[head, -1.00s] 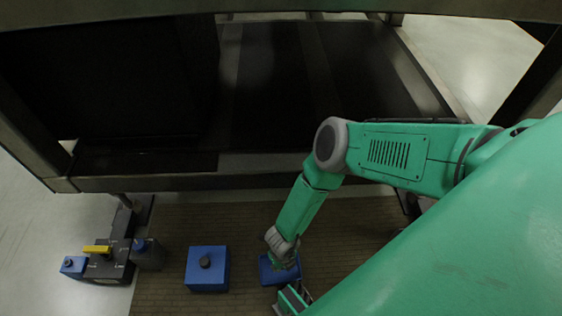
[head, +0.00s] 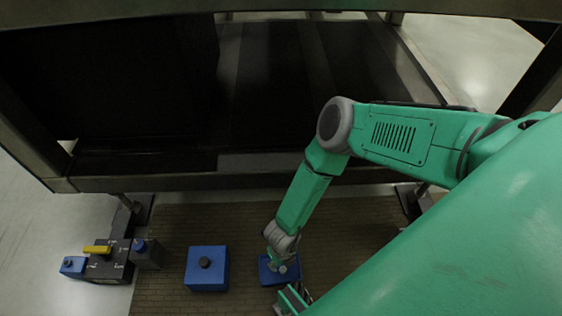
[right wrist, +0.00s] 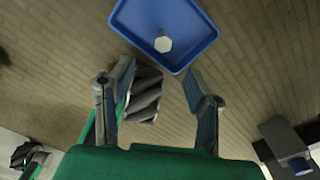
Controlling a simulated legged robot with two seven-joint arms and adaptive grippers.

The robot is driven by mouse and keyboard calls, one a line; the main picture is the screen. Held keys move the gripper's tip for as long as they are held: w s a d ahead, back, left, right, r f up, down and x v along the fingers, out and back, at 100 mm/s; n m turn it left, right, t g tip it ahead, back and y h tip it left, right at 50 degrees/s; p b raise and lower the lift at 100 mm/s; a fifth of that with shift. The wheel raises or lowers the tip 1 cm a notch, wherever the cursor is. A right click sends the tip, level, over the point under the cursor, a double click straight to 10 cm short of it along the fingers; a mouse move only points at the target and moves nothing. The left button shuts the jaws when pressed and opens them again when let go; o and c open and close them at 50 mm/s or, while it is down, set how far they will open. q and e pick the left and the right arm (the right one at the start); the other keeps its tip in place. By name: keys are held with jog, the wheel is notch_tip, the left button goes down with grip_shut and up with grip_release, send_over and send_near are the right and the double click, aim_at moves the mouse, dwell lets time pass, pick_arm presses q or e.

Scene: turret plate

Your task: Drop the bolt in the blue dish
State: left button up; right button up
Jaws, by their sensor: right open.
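The blue dish (head: 266,275) sits on the brown slatted floor, right of a blue box. It also shows in the right wrist view (right wrist: 190,48). The bolt (right wrist: 163,43), with a pale grey hexagonal head, shows inside the dish outline, near its middle. In the head view the bolt (head: 283,269) is a small light spot over the dish. My right gripper (right wrist: 158,75) is open, with nothing between its fingers. In the head view it (head: 277,261) is at the dish, partly covering it. My left gripper is in neither view.
A blue box with a black knob (head: 207,268) stands left of the dish. Further left is a dark fixture with a yellow handle (head: 97,249). A large dark metal frame (head: 230,183) spans behind. Bare slatted floor (head: 160,225) lies around the dish.

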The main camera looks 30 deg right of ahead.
notch_tip(320, 180, up, 9)
dwell(0.3)
jog(key=shift+f, duration=0.15)
